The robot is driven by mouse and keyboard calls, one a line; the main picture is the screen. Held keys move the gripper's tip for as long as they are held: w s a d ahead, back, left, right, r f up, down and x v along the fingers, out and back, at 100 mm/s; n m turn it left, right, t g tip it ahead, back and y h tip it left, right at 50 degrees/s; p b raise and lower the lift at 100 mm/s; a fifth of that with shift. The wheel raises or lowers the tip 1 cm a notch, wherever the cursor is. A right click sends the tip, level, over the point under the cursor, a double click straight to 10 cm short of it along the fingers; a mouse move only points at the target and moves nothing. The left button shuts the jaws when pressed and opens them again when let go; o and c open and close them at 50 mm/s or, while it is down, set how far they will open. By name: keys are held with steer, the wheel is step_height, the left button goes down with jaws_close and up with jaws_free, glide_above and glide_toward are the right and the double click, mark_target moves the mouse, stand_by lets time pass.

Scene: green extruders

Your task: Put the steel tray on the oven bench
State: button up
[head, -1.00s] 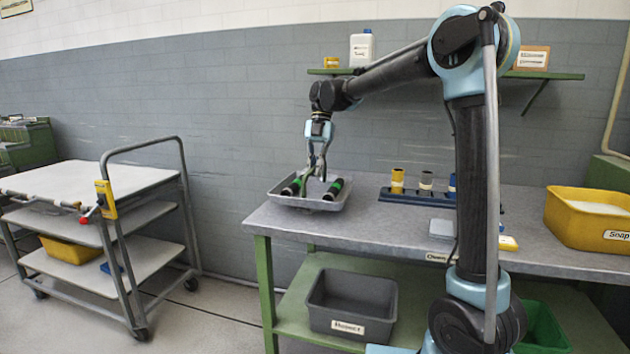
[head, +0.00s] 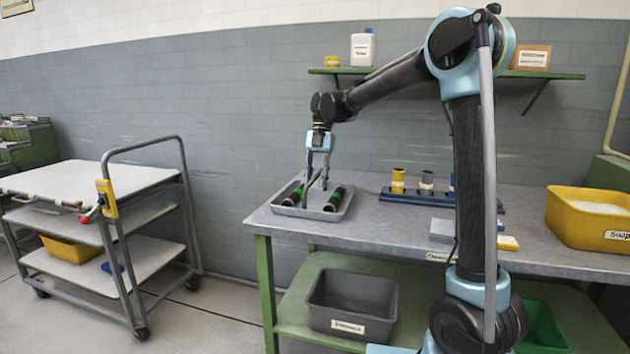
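The steel tray (head: 343,209) is a shallow grey tray at the left end of the bench (head: 400,229). Two dark rolls with green bands lie in it, a left roll (head: 293,196) and a right roll (head: 335,198). A thin green bar (head: 304,197) rises between them. My gripper (head: 318,184) points down over the middle of the tray, its fingers around the top of this bar. It appears shut on the tray by the bar; the contact itself is small in view. The tray is level and at or just above the bench top; I cannot tell which.
A dark blue rack (head: 420,197) with several upright tubes stands behind right. A yellow bin (head: 590,222) is at the right. A grey bin (head: 352,302) sits on the lower shelf. A cart (head: 115,178) stands left, apart from the bench. The bench's front middle is clear.

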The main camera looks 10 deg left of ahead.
steer(key=v, duration=1.2)
steer(key=shift+s+r, duration=0.1)
steer(key=shift+s, duration=0.05)
